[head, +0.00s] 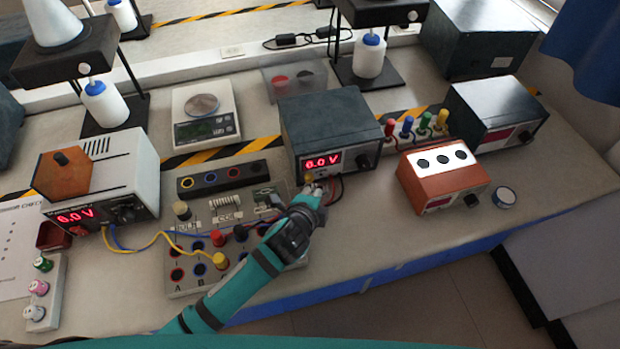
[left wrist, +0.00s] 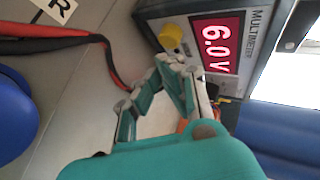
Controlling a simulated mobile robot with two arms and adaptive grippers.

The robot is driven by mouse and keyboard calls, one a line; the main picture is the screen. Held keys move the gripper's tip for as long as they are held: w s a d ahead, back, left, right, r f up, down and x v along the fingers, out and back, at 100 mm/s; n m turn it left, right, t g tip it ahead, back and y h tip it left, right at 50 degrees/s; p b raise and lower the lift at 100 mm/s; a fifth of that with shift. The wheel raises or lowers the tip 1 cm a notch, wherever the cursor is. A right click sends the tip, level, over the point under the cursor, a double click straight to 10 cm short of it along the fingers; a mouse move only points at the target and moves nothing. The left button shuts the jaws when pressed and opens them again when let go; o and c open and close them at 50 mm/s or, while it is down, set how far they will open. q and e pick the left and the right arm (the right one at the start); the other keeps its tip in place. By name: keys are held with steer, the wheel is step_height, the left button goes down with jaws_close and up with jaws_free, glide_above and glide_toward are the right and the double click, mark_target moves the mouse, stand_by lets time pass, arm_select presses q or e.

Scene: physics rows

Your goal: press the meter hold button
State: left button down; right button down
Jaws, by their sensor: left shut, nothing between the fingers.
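The multimeter (head: 330,133) is a dark box with a grey front and a red lit display. In the left wrist view its front (left wrist: 215,12) shows the word MULTIMETER and a red 6.0 V reading. A round yellow button (left wrist: 171,37) sits beside the display; it also shows small in the head view (head: 309,178). My left gripper (head: 314,190) is shut and empty at the front of the meter. In the left wrist view its fingertips (left wrist: 172,62) are close to the yellow button. I cannot tell whether they touch it. My right gripper is not in view.
Red and black leads (left wrist: 60,38) run beside the gripper. A grey circuit board (head: 190,285) with sockets and knobs lies left of the meter. An orange box (head: 440,178) with black dots stands to the right.

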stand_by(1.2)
arm_select(q)
steer(key=shift+w, duration=0.1)
steer(key=shift+w+a+p, duration=0.1)
steer(key=shift+w+p, duration=0.15)
steer(key=shift+p, duration=0.1)
steer(key=shift+w, duration=0.1)
steer(key=shift+w+a, duration=0.15)
steer(key=shift+w, duration=0.2)
stand_by(0.6)
steer(key=shift+s, duration=0.15)
steer(key=shift+s+d+p, duration=0.25)
steer(key=shift+s+p, duration=0.3)
steer(key=shift+s, duration=0.1)
